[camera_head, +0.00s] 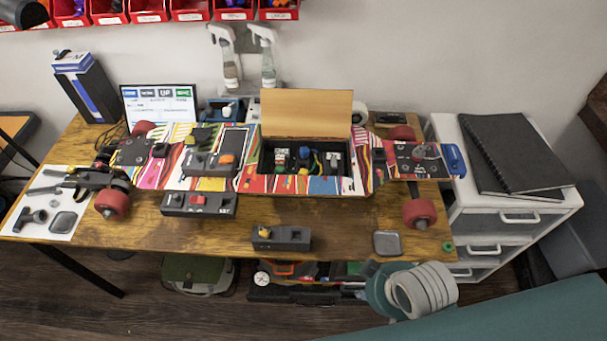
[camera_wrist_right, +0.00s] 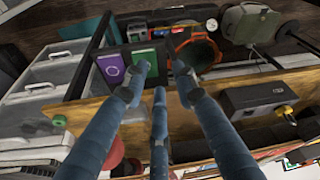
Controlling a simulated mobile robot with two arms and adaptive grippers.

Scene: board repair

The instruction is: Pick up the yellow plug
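A small yellow plug (camera_head: 264,232) sits at the left end of a dark grey box (camera_head: 290,240) on the front part of the wooden table. In the right wrist view the yellow plug (camera_wrist_right: 284,111) shows at the right on that box (camera_wrist_right: 258,96). My right gripper (camera_head: 373,274) is below and to the right of the box in the head view, off the table's front edge. In the right wrist view its blue fingers (camera_wrist_right: 162,72) are spread, with nothing between them. My left gripper is not in view.
A colourful skateboard with an open compartment (camera_head: 350,186) lies across the table (camera_head: 340,225). A grey square piece (camera_head: 387,243) lies right of the box. A white drawer unit (camera_head: 475,215) stands at the right. The table front around the box is mostly clear.

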